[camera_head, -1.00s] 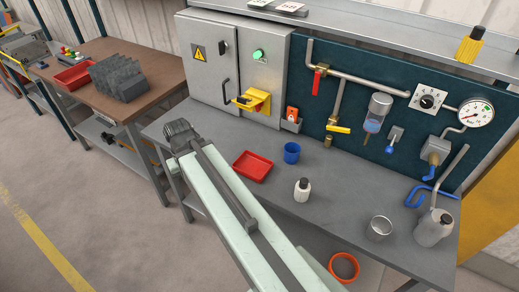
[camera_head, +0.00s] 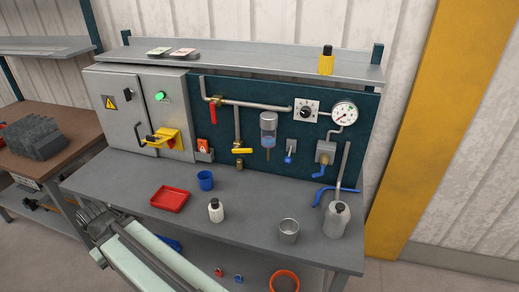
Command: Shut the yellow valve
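The yellow valve (camera_head: 242,151) is on a short vertical pipe low on the dark blue panel. Its yellow lever lies about level, across the pipe. A red-handled valve (camera_head: 213,114) is up and left of it, with its handle hanging down. My gripper (camera_head: 92,214) is at the lower left, near the bench's front left edge, well apart from the yellow valve. It is seen from behind and above, and its fingers are not clear enough to tell open from shut.
The bench (camera_head: 262,205) holds a red tray (camera_head: 170,199), a blue cup (camera_head: 205,180), a white bottle (camera_head: 216,211), a metal cup (camera_head: 288,231) and a grey bottle (camera_head: 336,220). A grey cabinet (camera_head: 120,125) with a yellow-plated handle stands left. Bench space below the yellow valve is clear.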

